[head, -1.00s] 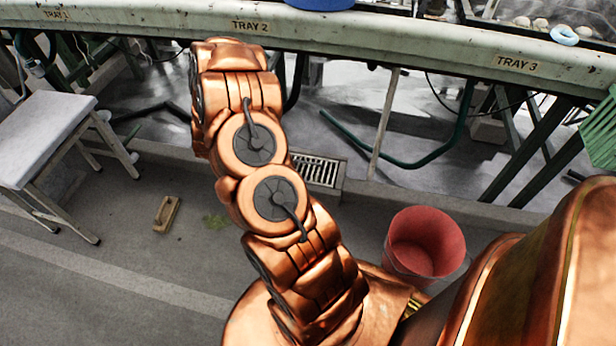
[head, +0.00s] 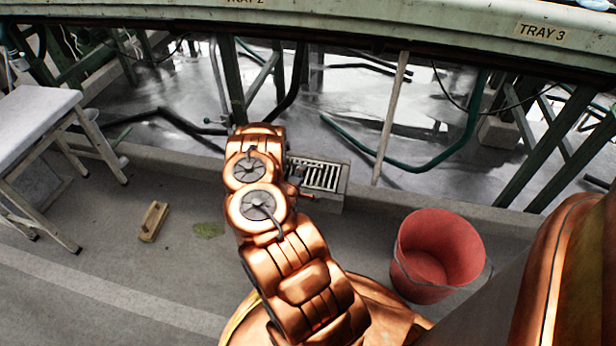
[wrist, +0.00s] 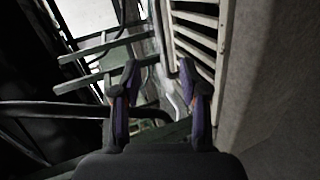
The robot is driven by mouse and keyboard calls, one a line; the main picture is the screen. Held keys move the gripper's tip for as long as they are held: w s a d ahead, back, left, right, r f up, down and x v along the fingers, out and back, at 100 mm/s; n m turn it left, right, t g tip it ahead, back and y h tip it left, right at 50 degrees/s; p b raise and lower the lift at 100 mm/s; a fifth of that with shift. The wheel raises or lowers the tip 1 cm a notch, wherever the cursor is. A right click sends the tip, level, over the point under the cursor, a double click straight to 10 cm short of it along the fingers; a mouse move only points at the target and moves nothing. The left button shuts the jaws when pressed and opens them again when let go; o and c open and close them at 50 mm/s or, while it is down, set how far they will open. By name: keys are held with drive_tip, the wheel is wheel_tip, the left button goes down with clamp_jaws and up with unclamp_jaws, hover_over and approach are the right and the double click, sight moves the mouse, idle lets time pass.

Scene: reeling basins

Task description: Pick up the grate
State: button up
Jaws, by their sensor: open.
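The grate (head: 321,176) is a pale slatted rectangle set on a block at the edge of the wet floor, just right of my arm in the head view. In the wrist view the grate (wrist: 205,45) fills the upper middle, its bars running beside the fingertips. My gripper (wrist: 158,80) is open, with its two fingers apart and nothing between them. The right finger appears close to the grate's long side bar; I cannot tell whether it touches. In the head view my gripper is mostly hidden by my arm.
A red bucket (head: 437,255) stands right of my arm. A wooden block (head: 154,221) and a green leaf-like patch (head: 209,230) lie on the floor at left, near a white stool (head: 38,125). Green legs and hoses stand behind, under the tray bench (head: 440,42).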

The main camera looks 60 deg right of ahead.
sight(307, 175)
drive_tip(key=shift+b+x, duration=0.4)
drive_tip(key=shift+x, duration=0.75)
drive_tip(key=b+x, duration=0.1)
drive_tip(key=x, duration=0.1)
drive_tip(key=b+x, duration=0.2)
drive_tip(key=shift+s+f, duration=0.2)
drive_tip(key=shift+f, duration=0.1)
drive_tip(key=shift+w+d, duration=0.15)
drive_tip(key=shift+d, duration=0.25)
clamp_jaws()
